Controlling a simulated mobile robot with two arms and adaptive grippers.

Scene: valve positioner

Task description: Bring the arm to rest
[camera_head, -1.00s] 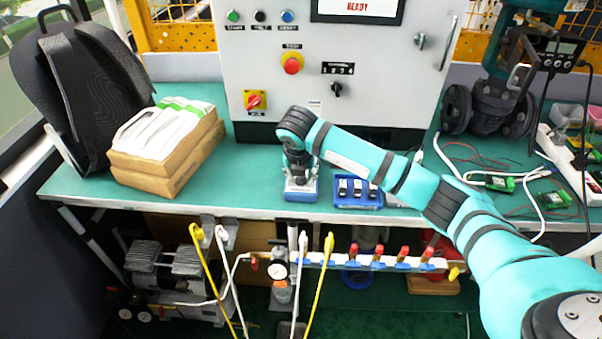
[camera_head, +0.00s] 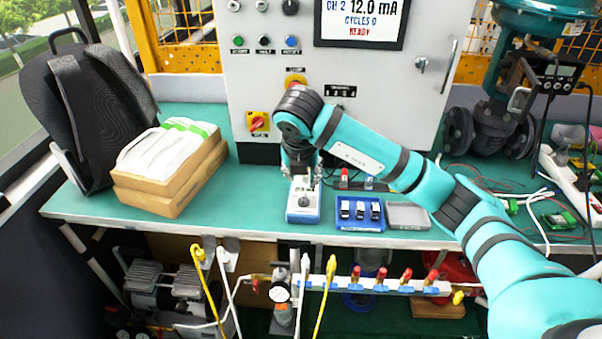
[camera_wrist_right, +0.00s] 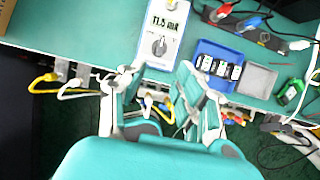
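My right arm (camera_head: 400,165) reaches in from the right across the bench. Its gripper (camera_head: 301,178) points down over a small blue-and-white meter (camera_head: 303,206). In the right wrist view the two fingers (camera_wrist_right: 162,72) stand apart with nothing between them. The meter (camera_wrist_right: 165,35) lies just beyond the fingertips there, its screen reading about 11.5 mA above a dark knob. In the head view the fingertips overlap the meter's top edge, and contact cannot be told there. My left arm and gripper are not in view.
A blue tray (camera_head: 346,224) with several small modules and a grey tray (camera_head: 408,216) sit right of the meter. A control cabinet (camera_head: 270,80) stands behind, its screen reading 12.0 mA, READY. Bare bench lies between boxes and meter.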

